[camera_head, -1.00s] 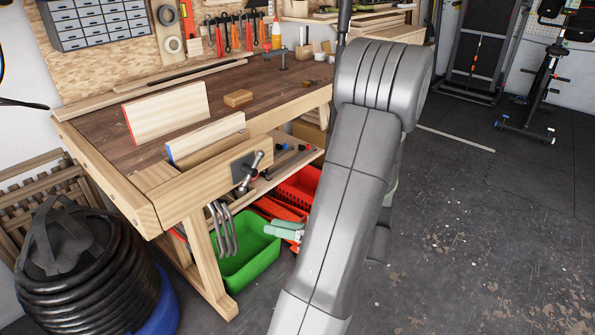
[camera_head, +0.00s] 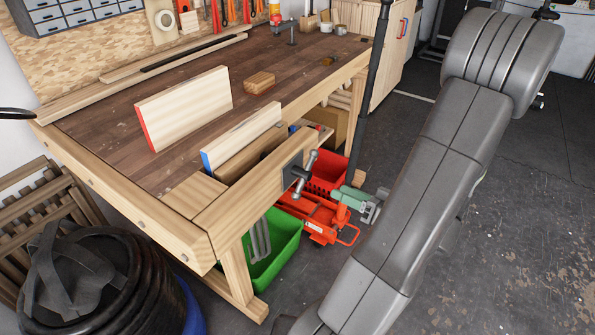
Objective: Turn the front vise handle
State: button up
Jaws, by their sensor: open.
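The front vise handle (camera_head: 303,177) is a silver metal bar, tilted from upper right to lower left, on a dark plate on the front face of the wooden workbench (camera_head: 262,193). A wooden board with a blue end (camera_head: 242,135) stands just behind the vise jaw. My grey arm crosses the right side of the picture, to the right of the handle and apart from it. My gripper is outside the view.
On the bench top lie an upright board with a red end (camera_head: 186,108) and a small wood block (camera_head: 259,83). Below are a green bin (camera_head: 277,255), a red jack (camera_head: 322,217) and a green-grey tool (camera_head: 356,198). A dark pole (camera_head: 374,95) stands right of the bench. Open floor lies right.

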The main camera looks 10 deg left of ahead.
aim_at(310, 178)
jog(key=p+x, duration=0.1)
jog(key=x, duration=1)
jog(key=shift+w+a, duration=0.1)
jog(key=shift+a, duration=0.3)
grip_shut()
